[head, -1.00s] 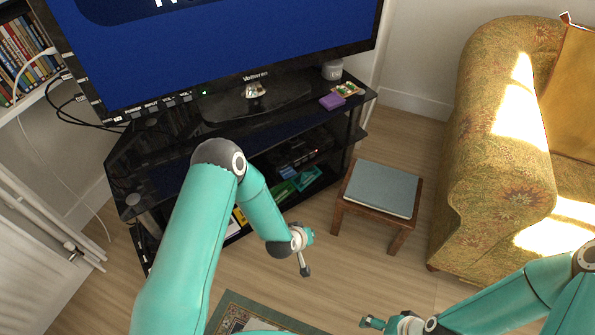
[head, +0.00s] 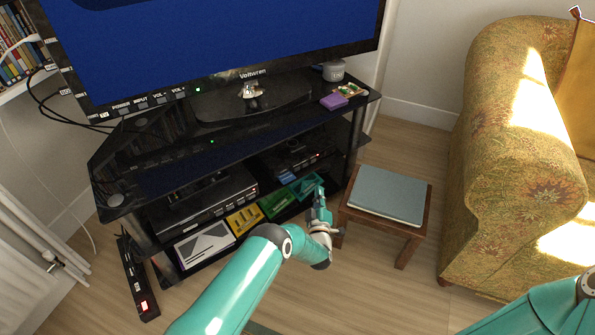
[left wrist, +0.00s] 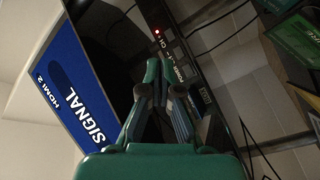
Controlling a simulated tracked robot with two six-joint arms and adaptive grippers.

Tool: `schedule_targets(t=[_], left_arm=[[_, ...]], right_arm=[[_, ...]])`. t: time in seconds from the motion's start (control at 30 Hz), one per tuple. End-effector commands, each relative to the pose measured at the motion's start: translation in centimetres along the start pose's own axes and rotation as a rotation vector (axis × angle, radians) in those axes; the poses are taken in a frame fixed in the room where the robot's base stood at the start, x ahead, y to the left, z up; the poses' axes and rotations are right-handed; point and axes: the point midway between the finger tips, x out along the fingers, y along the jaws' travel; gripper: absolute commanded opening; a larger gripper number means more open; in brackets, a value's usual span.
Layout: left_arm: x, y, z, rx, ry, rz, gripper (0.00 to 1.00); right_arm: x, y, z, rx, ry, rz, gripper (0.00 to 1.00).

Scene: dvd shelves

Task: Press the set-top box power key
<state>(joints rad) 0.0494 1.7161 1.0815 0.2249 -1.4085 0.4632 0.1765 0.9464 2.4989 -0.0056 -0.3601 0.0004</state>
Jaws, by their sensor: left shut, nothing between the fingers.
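What looks like the set-top box (head: 290,163) is a small black box with a red light, on the right of the middle shelf of the black TV stand. In the left wrist view a dark front strip (left wrist: 185,75) carries a red light and small white key labels, one apparently reading POWER. My left gripper (head: 319,190) is shut and empty, pointing up at the stand's front, below and right of the box. In the left wrist view its fingertips (left wrist: 158,68) overlap the strip's near edge; contact cannot be told. My right gripper is out of view.
A wider black player (head: 205,203) is left of the box. Coloured cases (head: 243,219) lie on the shelf below. A stool (head: 385,195) with a grey-blue top stands close right of my left gripper. The TV (head: 220,50) is above; a patterned sofa (head: 500,190) is right.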

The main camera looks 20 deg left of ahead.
Motion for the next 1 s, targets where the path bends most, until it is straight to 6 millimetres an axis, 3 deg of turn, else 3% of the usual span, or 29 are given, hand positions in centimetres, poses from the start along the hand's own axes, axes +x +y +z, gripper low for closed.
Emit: schedule_targets(t=[0.27, 0.8, 1.0], left_arm=[[1.1, -0.8, -0.5, 0.000, 0.002, -0.002, 0.00], [6.3, -3.6, -3.2, 0.000, 0.000, 0.000, 0.00], [7.0, -3.8, -3.6, 0.001, -0.003, 0.000, 0.00]], right_arm=[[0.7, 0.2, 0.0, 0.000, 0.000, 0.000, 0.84], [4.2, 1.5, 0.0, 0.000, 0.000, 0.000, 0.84], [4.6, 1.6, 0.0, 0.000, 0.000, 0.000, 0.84]])
